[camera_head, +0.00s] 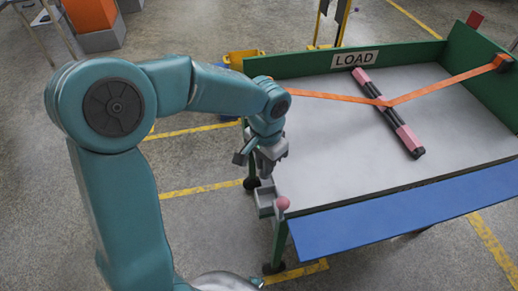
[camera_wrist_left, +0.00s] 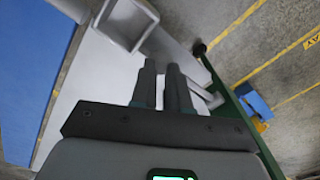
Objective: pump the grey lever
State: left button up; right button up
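My left gripper (camera_head: 268,160) points down at the near left corner of the bench, just above a light grey open bracket (camera_head: 264,199). In the left wrist view its two dark fingers (camera_wrist_left: 162,85) are side by side with a narrow gap. I cannot tell whether anything is between them. A grey hollow frame (camera_wrist_left: 125,22) with a bar shows beyond the fingertips, and a small grey piece is at their right. Which of these grey parts is the lever is not clear. A pink ball (camera_head: 282,203) is beside the bracket. My right gripper is not in view.
The bench (camera_head: 320,170) has green walls, a LOAD sign (camera_head: 354,59) and a blue front panel (camera_head: 400,212). A pink and black bar (camera_head: 403,131) lies on it under an orange strap (camera_head: 450,80). Open floor lies left of the bench.

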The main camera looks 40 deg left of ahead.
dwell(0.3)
pick_arm(q)
jog(key=shift+f+b, duration=0.85)
jog(key=shift+f, duration=0.3)
notch_tip(320, 180, up, 6)
jog(key=p, duration=0.5)
jog(key=shift+w+a, duration=0.1)
jog(key=r+p, duration=0.1)
jog(key=w+a+r+p, duration=0.1)
jog(key=r+p, duration=0.1)
jog(key=shift+w+a+r+p, duration=0.15)
jog(key=shift+a+r+p, duration=0.1)
jog(key=shift+r+p, duration=0.15)
